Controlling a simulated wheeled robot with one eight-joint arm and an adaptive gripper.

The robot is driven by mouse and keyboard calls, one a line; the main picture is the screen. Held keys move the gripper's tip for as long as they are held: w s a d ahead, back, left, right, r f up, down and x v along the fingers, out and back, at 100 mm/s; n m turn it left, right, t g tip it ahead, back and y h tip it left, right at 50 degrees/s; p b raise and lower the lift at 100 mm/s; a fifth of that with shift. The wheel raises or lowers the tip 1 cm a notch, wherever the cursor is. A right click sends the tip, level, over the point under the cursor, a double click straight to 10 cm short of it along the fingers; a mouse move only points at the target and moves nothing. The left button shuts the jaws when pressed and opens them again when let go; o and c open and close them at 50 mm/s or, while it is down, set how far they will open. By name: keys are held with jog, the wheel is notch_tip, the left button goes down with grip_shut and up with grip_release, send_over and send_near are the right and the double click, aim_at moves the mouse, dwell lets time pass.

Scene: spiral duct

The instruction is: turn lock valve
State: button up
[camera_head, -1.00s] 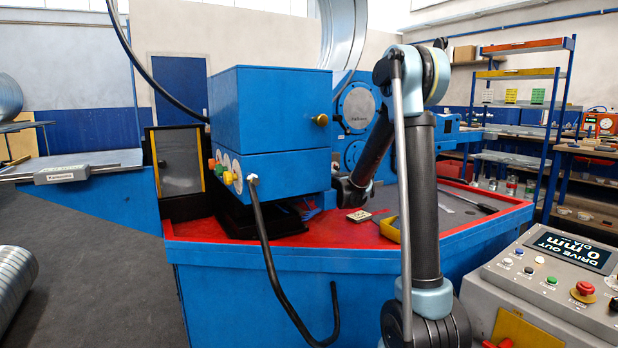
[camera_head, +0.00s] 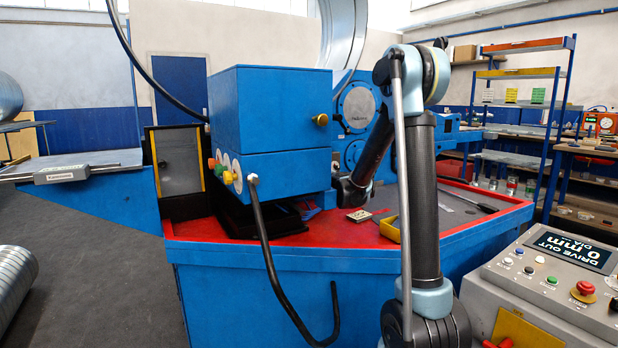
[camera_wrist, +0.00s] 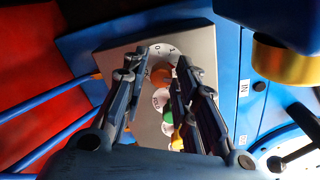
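In the wrist view a grey panel (camera_wrist: 205,72) carries a round white dial marked 0 and 1 with an orange knob (camera_wrist: 160,75) on it. I take this to be the lock valve, though no label confirms it. My gripper (camera_wrist: 158,62) has its two dark fingers apart, one on each side of the orange knob in the picture. I cannot tell whether they touch it. A green knob (camera_wrist: 168,117) shows lower between the fingers. In the head view my gripper's fingers are hidden behind the blue machine head (camera_head: 270,105).
A brass-coloured knob (camera_wrist: 278,62) on a blue housing sits close at the upper right. Thin blue rods (camera_wrist: 45,102) cross the left over a red surface. In the head view a black hose (camera_head: 268,240) hangs before the blue cabinet, and a control console (camera_head: 545,290) stands at the right.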

jog(key=shift+s, duration=0.1)
jog(key=v, duration=1.1)
jog(key=shift+s+d, duration=0.3)
jog(key=shift+f, duration=0.1)
jog(key=shift+o, duration=1.5)
jog(key=shift+s+d, duration=0.1)
jog(key=shift+d, duration=0.1)
jog(key=s+d+m+y, duration=0.1)
jog(key=s+d+m, duration=0.2)
jog(key=s, duration=0.1)
jog(key=x, duration=1.7)
jog(key=shift+w+f, duration=0.2)
jog(key=shift+w, duration=0.1)
grip_shut()
